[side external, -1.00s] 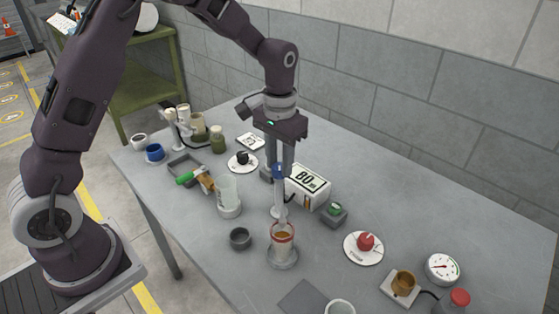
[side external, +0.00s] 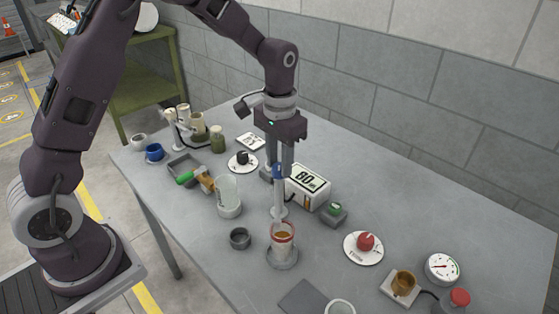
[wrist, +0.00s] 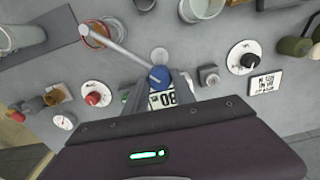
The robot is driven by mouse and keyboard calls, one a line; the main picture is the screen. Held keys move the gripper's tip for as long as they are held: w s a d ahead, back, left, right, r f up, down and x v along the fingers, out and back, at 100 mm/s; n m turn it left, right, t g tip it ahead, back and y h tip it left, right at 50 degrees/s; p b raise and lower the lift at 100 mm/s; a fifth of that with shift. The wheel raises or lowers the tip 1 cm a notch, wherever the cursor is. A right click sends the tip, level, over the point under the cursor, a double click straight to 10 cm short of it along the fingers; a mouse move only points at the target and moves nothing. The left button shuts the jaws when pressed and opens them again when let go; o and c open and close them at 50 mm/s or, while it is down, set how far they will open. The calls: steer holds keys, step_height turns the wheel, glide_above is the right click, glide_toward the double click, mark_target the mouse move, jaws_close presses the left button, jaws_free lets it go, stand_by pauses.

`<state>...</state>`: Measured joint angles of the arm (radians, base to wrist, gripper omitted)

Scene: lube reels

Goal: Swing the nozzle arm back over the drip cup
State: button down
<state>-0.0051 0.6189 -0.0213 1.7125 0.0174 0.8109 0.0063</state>
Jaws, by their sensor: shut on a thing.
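My gripper (side external: 279,172) is shut on the blue part (wrist: 158,76) of the nozzle arm, above a pale post. The nozzle arm (wrist: 120,48) is a slim light-grey tube; in the wrist view it runs from the blue part up and left, its far end overlapping the red-rimmed jar. That jar (side external: 282,241) is clear with amber contents and stands on a grey base in front of the post. A small dark grey cup (side external: 240,238), likely the drip cup, stands left of the jar. The nozzle tip's exact height over the jar cannot be told.
A white box reading 80 (side external: 307,186) stands close right of my gripper. A clear beaker (side external: 228,196) stands left. A red knob on a white disc (side external: 365,243), a gauge (side external: 443,268) and a green-button box (side external: 334,213) are to the right. A grey wall (side external: 430,130) is behind.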

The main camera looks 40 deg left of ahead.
steer(key=m, duration=0.4)
steer(key=shift+m, duration=2.1)
steer(key=c, duration=1)
jaws_free()
steer(key=shift+c, duration=0.2)
steer(key=shift+r, duration=0.15)
step_height(320, 180, up, 6)
steer(key=shift+r, duration=0.45)
